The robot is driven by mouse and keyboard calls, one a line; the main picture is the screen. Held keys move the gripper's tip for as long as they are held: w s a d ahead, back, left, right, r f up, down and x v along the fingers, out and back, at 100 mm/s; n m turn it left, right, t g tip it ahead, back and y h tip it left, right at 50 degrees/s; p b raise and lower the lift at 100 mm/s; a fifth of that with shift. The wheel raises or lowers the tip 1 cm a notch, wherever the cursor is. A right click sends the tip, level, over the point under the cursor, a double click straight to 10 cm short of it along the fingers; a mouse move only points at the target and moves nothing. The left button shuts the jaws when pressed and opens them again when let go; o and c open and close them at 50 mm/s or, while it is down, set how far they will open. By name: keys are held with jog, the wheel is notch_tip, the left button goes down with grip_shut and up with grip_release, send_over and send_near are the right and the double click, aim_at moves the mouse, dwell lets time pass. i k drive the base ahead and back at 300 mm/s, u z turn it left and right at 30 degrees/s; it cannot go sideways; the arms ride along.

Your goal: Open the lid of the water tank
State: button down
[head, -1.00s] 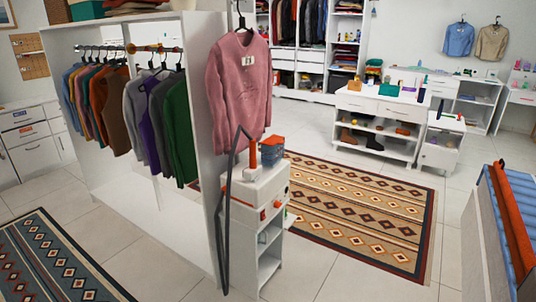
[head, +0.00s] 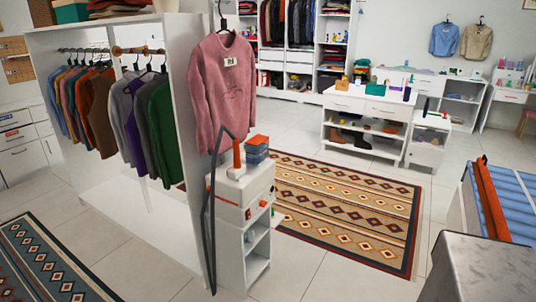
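A white garment-steamer-like machine (head: 240,190) with orange-red knobs stands on a narrow white shelf unit (head: 258,262), at the end of the clothes rack. On its top are an upright orange-red piece (head: 236,155) and a small blue container (head: 256,155) with an orange-red top (head: 259,141). The blue container looks like the water tank, but it is too small to be sure. I cannot tell whether its top is a separate lid. A dark hose (head: 210,215) runs down the machine's left side. My gripper is not in view.
A pink sweater (head: 224,90) hangs above the machine on the rack's end panel (head: 178,70). Patterned rugs lie behind (head: 350,215) and at left (head: 40,265). A blue-and-orange board (head: 500,200) and a grey flat-topped object (head: 490,268) occupy the right. Tiled floor (head: 330,275) is free in front.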

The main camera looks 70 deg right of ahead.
aim_at(258, 139)
jog(key=u, duration=0.35)
jog(key=k, duration=1.4)
jog(key=z, duration=1.1)
jog(key=i, duration=0.7)
jog(key=u, duration=0.05)
